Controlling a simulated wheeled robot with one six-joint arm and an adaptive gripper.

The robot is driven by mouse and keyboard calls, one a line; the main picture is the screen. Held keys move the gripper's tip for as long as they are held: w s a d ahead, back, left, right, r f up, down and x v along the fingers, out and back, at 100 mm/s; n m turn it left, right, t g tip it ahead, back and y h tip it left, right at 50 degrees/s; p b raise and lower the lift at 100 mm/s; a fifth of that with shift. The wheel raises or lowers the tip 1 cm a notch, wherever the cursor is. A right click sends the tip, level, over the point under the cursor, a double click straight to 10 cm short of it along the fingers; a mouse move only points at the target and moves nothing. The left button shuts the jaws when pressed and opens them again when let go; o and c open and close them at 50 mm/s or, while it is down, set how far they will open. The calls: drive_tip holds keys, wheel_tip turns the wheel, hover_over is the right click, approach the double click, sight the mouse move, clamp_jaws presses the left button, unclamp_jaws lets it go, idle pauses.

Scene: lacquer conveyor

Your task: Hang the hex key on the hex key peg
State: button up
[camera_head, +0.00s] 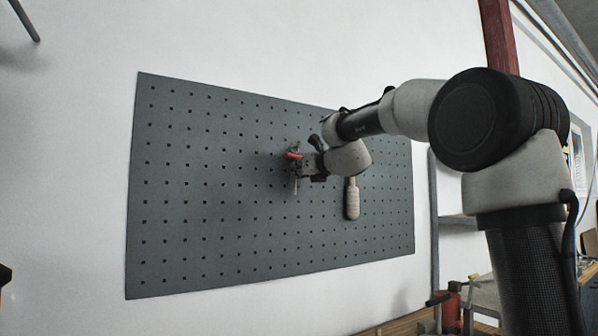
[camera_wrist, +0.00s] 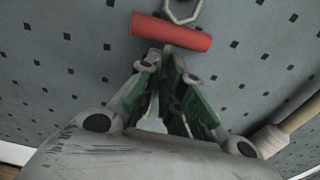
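The hex key has a red crossbar handle (camera_head: 294,155), and a thin shaft shows below it in the head view. In the wrist view the red handle (camera_wrist: 172,32) lies across the fingertips, with a metal loop (camera_wrist: 182,10) above it, cut off by the top edge. My gripper (camera_wrist: 164,58) has its green-padded fingers drawn together just below the middle of the handle, apparently around the shaft, which they hide. In the head view my gripper (camera_head: 302,168) is in front of the pegboard. I cannot make out the hex key peg or whether the loop touches it.
The dark grey pegboard (camera_head: 215,190) with rows of holes fills the wall ahead. A tool with a pale wooden handle (camera_head: 352,199) hangs just right of my gripper; it also shows in the wrist view (camera_wrist: 283,133). The board's left half is bare.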

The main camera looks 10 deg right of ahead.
drive_tip(key=o, duration=0.4)
drive_tip(key=v, duration=1.2)
drive_tip(key=s+d+f+n+g, duration=0.1)
drive_tip(key=s+f+n+g, duration=0.4)
drive_tip(key=f+n, duration=0.6)
drive_tip(key=s+d+f+n+g, duration=0.1)
drive_tip(key=s+f+n+g, duration=0.2)
drive_tip(key=s+f+n, duration=0.6)
drive_tip(key=s+d+f+n+g+h, duration=0.1)
drive_tip(key=s+d+f+n, duration=0.2)
drive_tip(key=s, duration=0.4)
drive_tip(key=s+d+f+n+g+h, duration=0.2)
drive_tip(key=s+d+f+n, duration=0.1)
drive_tip(key=s+f+n, duration=0.2)
drive_tip(key=s+d+f+n+g+h, duration=0.1)
drive_tip(key=s+d+f+n+h, duration=0.1)
drive_tip(key=s+f, duration=0.6)
drive_tip(key=shift+s+d+f+n+g, duration=0.15)
drive_tip(key=shift+s+d+n, duration=0.2)
drive_tip(key=shift+n, duration=0.25)
drive_tip(key=shift+s+d+n+g, duration=0.15)
drive_tip(key=shift+s+d+n, duration=0.15)
drive_tip(key=shift+n, duration=0.3)
